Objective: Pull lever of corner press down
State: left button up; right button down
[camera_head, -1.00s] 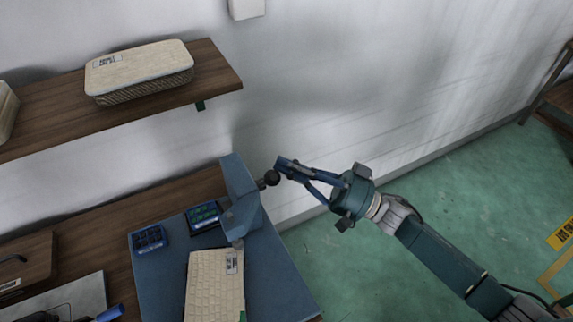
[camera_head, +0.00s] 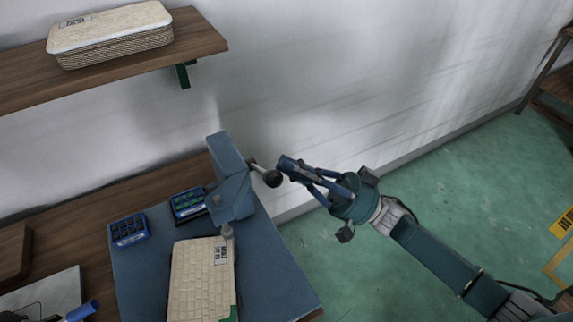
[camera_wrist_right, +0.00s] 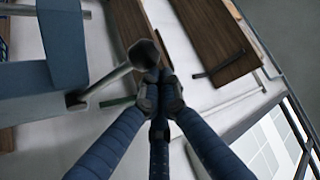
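The blue corner press (camera_head: 231,190) stands on a blue base plate (camera_head: 262,262) on the bench. Its lever sticks out to the right and ends in a dark round knob (camera_head: 272,178). My right gripper (camera_head: 285,166) is at the knob, its fingertips just above and right of it. In the right wrist view the fingers meet (camera_wrist_right: 160,90), and the knob (camera_wrist_right: 144,54) shows just past the fingertips, not between them. Whether they touch cannot be told. A cream woven tray panel (camera_head: 200,282) lies under the press. My left gripper is not in view.
Two small blue bins (camera_head: 128,230) stand left of the press. A wooden shelf (camera_head: 205,38) with stacked woven panels (camera_head: 112,36) hangs on the wall. A blue-handled item (camera_head: 82,310) lies at lower left. Green floor (camera_head: 455,190) is open right of the bench.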

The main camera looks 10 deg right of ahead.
notch_tip(320, 180, down, 6)
jog(key=s+b, duration=0.2)
jog(key=b, duration=0.1)
jog(key=shift+s+d+g, duration=0.25)
jog(key=shift+d+g, duration=0.05)
jog(key=shift+d, duration=0.15)
dwell(1.0)
jog(key=shift+f, duration=0.1)
jog(key=v, duration=1.2)
